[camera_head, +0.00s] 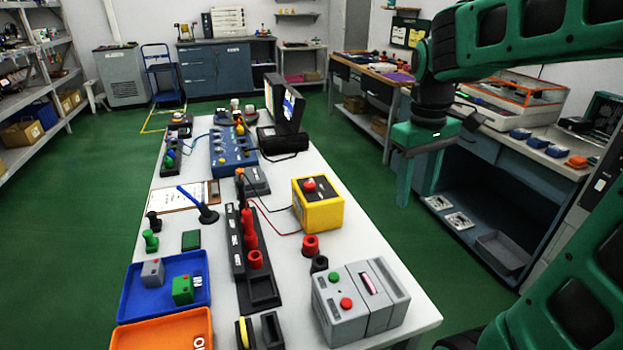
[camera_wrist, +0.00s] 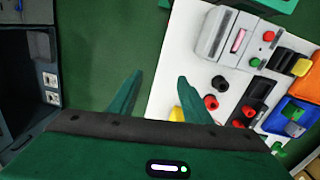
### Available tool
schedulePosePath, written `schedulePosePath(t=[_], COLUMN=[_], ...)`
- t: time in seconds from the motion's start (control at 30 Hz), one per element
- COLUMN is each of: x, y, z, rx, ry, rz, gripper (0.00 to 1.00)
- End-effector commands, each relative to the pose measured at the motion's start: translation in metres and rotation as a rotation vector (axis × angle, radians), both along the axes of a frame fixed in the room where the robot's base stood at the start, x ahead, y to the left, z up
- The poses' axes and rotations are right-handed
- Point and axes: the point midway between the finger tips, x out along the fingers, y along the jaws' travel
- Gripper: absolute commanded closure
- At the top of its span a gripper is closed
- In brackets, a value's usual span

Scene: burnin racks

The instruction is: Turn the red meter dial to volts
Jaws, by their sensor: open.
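A yellow meter box (camera_head: 322,213) with a dark top face and a red dial (camera_head: 309,184) stands near the right edge of the long white table. Red and black leads run from its left side. The markings are too small to read, so I cannot tell where the dial points. My gripper (camera_head: 420,172) hangs in the air right of the table, apart from the meter, fingers downward. In the wrist view my gripper (camera_wrist: 160,92) is open and empty. There a yellow part (camera_wrist: 177,114), probably the meter, shows between the fingers, mostly hidden; the dial is not visible.
A grey box (camera_head: 340,312) with green and red buttons stands at the table's near right. A black rack (camera_head: 236,250) with red pieces stands left. A workbench (camera_head: 540,150) lines the right; green floor lies between.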

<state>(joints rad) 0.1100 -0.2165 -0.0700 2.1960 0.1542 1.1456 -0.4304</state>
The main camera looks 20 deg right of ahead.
Motion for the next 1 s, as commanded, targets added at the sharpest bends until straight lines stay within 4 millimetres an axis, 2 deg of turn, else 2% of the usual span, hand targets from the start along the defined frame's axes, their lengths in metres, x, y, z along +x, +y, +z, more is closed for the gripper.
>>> schedulePosePath(t=[0.03, 0.2, 0.3, 0.4, 0.5, 0.63, 0.83, 1.0], x=[0.030, 0.118, 0.161, 0.194, 0.215, 0.229, 0.232, 0.232], y=[0.010, 0.056, 0.088, 0.116, 0.137, 0.152, 0.154, 0.153], z=[0.006, 0.021, 0.023, 0.024, 0.023, 0.022, 0.008, -0.020], rx=[-0.003, 0.004, 0.016, 0.030, 0.041, 0.050, 0.053, 0.053], ry=[0.007, 0.019, 0.023, 0.023, 0.020, 0.019, 0.020, 0.021], rz=[0.105, 0.481, 0.684, 0.848, 0.967, 1.049, 1.072, 1.068], gripper=[0.55, 0.55, 0.55, 0.55, 0.55, 0.55, 0.55, 0.55])
